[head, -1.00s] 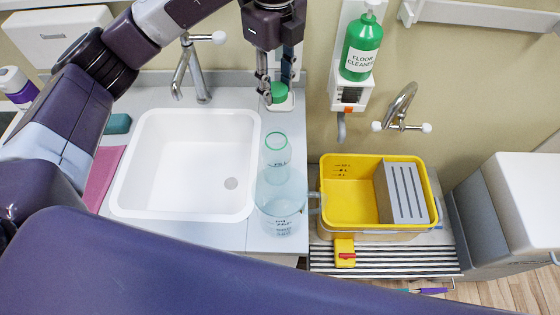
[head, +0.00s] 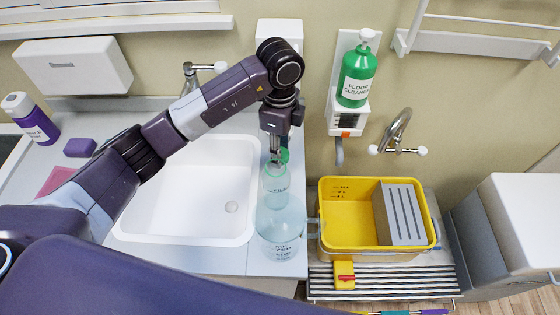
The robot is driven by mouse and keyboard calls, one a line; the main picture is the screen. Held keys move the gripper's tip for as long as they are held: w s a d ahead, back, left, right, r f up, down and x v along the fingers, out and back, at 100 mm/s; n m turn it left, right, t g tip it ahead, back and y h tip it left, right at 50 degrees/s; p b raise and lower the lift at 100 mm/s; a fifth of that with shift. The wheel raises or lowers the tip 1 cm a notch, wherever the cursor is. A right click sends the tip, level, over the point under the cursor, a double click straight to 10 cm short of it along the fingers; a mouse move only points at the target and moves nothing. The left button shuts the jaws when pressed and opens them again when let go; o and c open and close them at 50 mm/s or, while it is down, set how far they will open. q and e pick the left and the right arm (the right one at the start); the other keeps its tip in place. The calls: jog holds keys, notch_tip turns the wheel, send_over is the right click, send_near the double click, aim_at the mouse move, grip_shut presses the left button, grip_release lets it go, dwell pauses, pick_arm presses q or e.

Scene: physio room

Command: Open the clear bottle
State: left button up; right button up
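The clear bottle (head: 282,228) stands upright on the counter, just right of the sink. Its see-through body carries dark print, and a green ring shows at its narrow neck. My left gripper (head: 275,147) points down above the bottle's mouth, with its fingers close together. It is shut on a small green cap (head: 283,156), which overlaps the top of the neck in the picture. I cannot tell whether the cap touches the mouth. The fingers hide part of the cap. My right gripper is not in view.
The white sink (head: 190,195) and tap (head: 190,78) lie left of the bottle. A yellow bucket (head: 345,222) stands close on its right, on a striped rack (head: 400,283). A green floor cleaner bottle (head: 357,75) hangs on the wall. A purple bottle (head: 30,118) stands far left.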

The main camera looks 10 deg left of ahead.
pick_arm(q)
notch_tip(320, 180, down, 5)
jog(key=shift+p, duration=0.55)
jog(key=shift+f, duration=0.55)
jog(key=o, duration=1.3)
jog(key=shift+c, duration=0.2)
